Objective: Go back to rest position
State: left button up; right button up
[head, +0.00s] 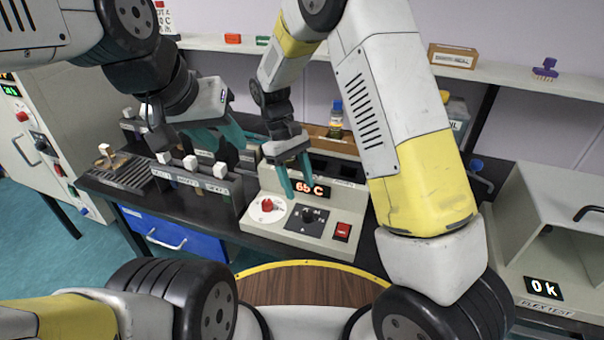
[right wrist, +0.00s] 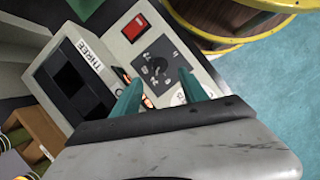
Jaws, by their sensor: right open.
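My left gripper (head: 222,142) is in the head view, above the row of white-topped slots at the left of the bench. Its two teal fingers look spread, with nothing seen between them. My right gripper (head: 296,180) hangs over the back of the grey control box (head: 262,232), near its red "65 C" display (head: 306,188). Its teal fingers are apart and empty. In the right wrist view the open fingers (right wrist: 160,95) point toward the box's dial (right wrist: 158,65) and red switch (right wrist: 135,28). Whether they touch the box cannot be told.
A rack with white blocks (head: 190,162) stands left of the control box. A grey cabinet (head: 30,150) is at far left. A machine showing "0 k" (head: 543,288) is at right. A shelf (head: 530,85) runs behind. A round wooden stool or table top (head: 308,285) is in front.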

jog(key=s+d+r+m+t+y, duration=0.2)
jog(key=s+d+r+m+t, duration=0.2)
jog(key=s+d+r, duration=0.3)
jog(key=s+d+r+m+t+y, duration=0.3)
jog(key=s+d+r, duration=0.5)
jog(key=r, duration=0.7)
jog(key=shift+s+d+r+m+t, duration=0.15)
jog(key=shift+d+r+m+t, duration=0.15)
jog(key=shift+d+m+t, duration=0.65)
